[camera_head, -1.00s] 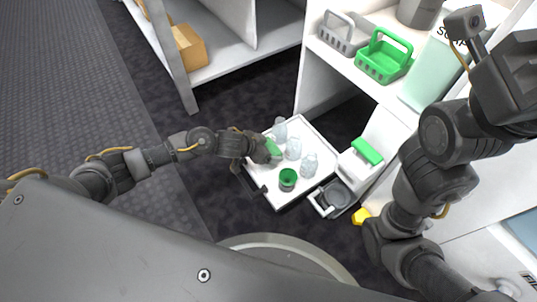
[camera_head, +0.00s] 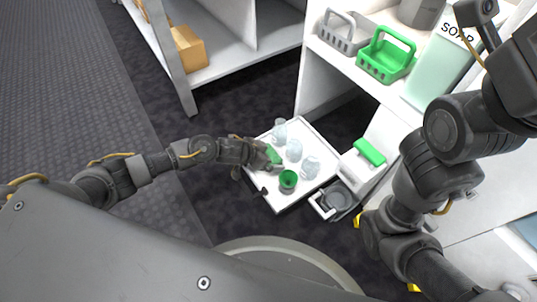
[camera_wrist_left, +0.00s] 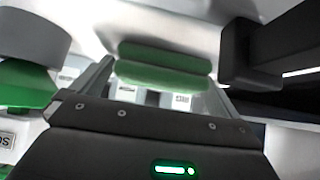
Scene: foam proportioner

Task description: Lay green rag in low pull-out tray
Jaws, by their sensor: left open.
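The low white pull-out tray (camera_head: 318,143) is out from the cabinet in the head view. The green rag (camera_head: 273,155) is at the tray's left side, among the vessels, partly hidden by my left gripper (camera_head: 271,163). In the left wrist view the rag (camera_wrist_left: 165,66) shows as a folded green band just beyond and between the two spread fingers (camera_wrist_left: 155,85). My left gripper is open, low over the tray's left part. I cannot tell whether the fingers still touch the rag. My right arm is at the right of the head view, with its fingers out of sight.
The tray also holds clear glass vessels (camera_head: 310,167) and a green cup (camera_head: 288,181). A grey pan-like container (camera_head: 338,196) and a green-topped white box (camera_head: 369,152) stand to the right. Green (camera_head: 386,56) and grey (camera_head: 345,32) baskets sit on the shelf above. Dark floor lies left.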

